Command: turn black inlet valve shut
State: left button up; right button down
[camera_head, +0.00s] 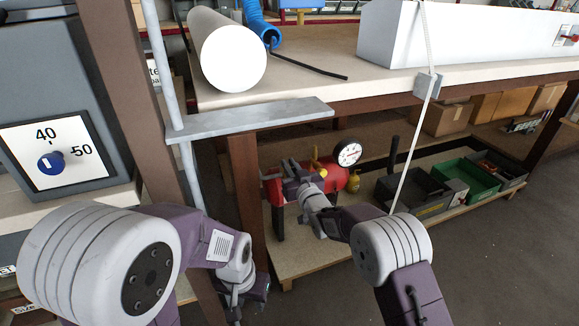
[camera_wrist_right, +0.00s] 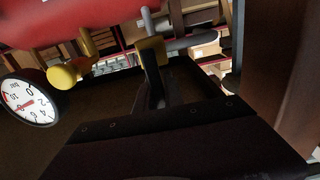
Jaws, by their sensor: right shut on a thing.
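A red tank (camera_head: 335,177) with a round white gauge (camera_head: 349,154) stands on the low shelf under the workbench. My right gripper (camera_head: 292,180) reaches in at the tank's left end. In the right wrist view the gripper (camera_wrist_right: 153,82) is shut on the black inlet valve, whose handle is mostly hidden between the dark fingers. A yellow fitting (camera_wrist_right: 150,45) shows just beyond the fingertips. The gauge (camera_wrist_right: 28,102) is at the left there, below the red tank (camera_wrist_right: 60,18). My left gripper (camera_head: 250,298) hangs low beside the wooden post; its fingers are not clear.
The workbench (camera_head: 300,95) above holds a white roll (camera_head: 226,50) and a long white box (camera_head: 460,35). A wooden post (camera_head: 246,195) stands left of the tank. Black and green bins (camera_head: 466,178) sit right on the shelf. Open floor (camera_head: 500,250) lies at right.

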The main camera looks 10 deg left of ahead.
jog(key=c, duration=1.4)
grip_release()
jog(key=shift+c, duration=0.2)
jog(key=shift+s+d, duration=0.2)
jog(key=v, duration=0.2)
jog(key=shift+s+d+f, duration=0.2)
jog(key=shift+s+f, duration=0.05)
jog(key=b+v, duration=0.1)
jog(key=v, duration=0.1)
jog(key=b+v, duration=0.3)
jog(key=v, duration=0.1)
jog(key=shift+r+b, duration=0.25)
jog(key=shift+b, duration=0.05)
